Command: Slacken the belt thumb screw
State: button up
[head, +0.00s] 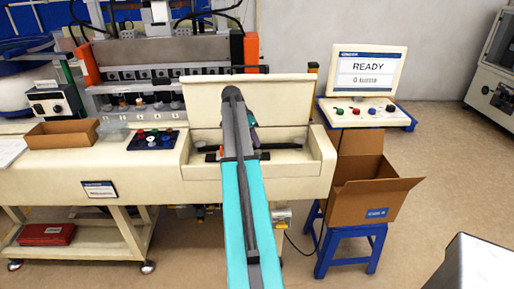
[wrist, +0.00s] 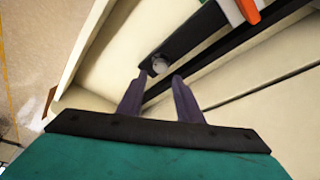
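The thumb screw is a small grey round knob (wrist: 159,66) at the end of a dark bar (wrist: 192,35) in the wrist view. My gripper (wrist: 160,76) is open, its two purple fingers apart, with the tips close to the knob, one toward each side. I cannot tell whether they touch it. A long dark strip, perhaps the belt (wrist: 235,48), runs beside the bar. In the head view my arm reaches into the machine's open recess, and my gripper (head: 253,122) is partly hidden behind it; the screw is not visible there.
The recess has cream walls and a raised lid (head: 200,95) behind. A display panel (head: 365,72) and cardboard box (head: 375,190) stand at right.

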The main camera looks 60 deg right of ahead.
aim_at(258, 151)
jog(key=shift+p+x, duration=0.75)
jog(key=shift+x, duration=2.45)
jog(key=c, duration=0.7)
jog(key=shift+a, duration=0.2)
jog(key=shift+c, duration=0.3)
jog(key=shift+d, duration=0.15)
